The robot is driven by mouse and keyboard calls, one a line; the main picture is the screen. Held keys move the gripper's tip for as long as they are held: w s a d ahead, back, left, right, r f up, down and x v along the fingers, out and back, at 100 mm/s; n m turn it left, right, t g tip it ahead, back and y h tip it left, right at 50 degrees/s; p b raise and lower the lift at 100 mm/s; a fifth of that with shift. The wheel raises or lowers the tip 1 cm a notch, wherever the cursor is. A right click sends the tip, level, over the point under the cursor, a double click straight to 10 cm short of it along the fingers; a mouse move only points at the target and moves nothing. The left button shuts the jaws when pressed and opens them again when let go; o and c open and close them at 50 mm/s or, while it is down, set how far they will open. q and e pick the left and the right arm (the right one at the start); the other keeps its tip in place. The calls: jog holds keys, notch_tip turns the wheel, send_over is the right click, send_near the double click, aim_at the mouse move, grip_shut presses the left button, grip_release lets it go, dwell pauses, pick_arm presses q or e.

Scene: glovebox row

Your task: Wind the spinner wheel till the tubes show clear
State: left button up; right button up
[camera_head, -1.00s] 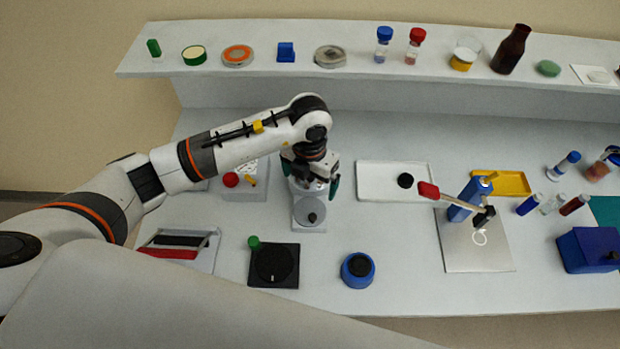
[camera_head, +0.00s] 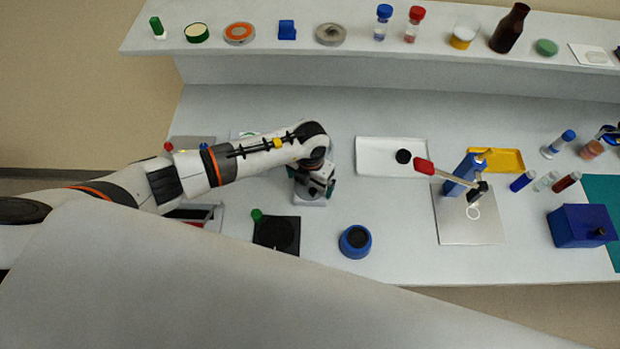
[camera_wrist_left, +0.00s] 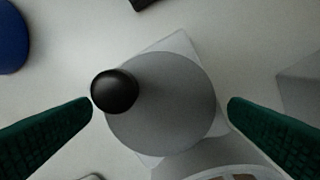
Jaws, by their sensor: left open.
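The spinner wheel (camera_wrist_left: 170,105) is a grey disc with a black ball knob (camera_wrist_left: 114,91) near its left edge in the left wrist view. It sits on a pale base, whose front edge (camera_head: 311,200) shows in the head view under my gripper. My left gripper (camera_head: 314,183) is over the wheel, open and empty. In the left wrist view its green fingers (camera_wrist_left: 161,102) stand either side of the disc, the left fingertip close to the knob. Whether they touch cannot be told. A pale round rim (camera_wrist_left: 235,172) shows at the bottom; its contents are unclear. My right gripper is out of view.
A black plate with a green knob (camera_head: 257,215) and a blue round pot (camera_head: 355,241) stand in front. A white tray (camera_head: 380,180) lies right, beyond it a blue stand (camera_head: 462,175) and several tubes (camera_head: 545,181). A raised shelf (camera_head: 270,55) runs behind.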

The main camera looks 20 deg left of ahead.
pick_arm(q)
jog(key=shift+c, duration=1.1)
jog(key=c, duration=0.8)
jog(key=shift+w+f+m+b, duration=0.2)
jog(key=shift+m+b, duration=0.5)
jog(key=shift+b, duration=0.25)
jog(key=shift+s+r+m+b, duration=0.1)
jog(key=shift+r+m+b, duration=0.05)
jog(key=shift+m+b, duration=0.5)
jog(key=shift+r, duration=0.1)
jog(key=o, duration=1)
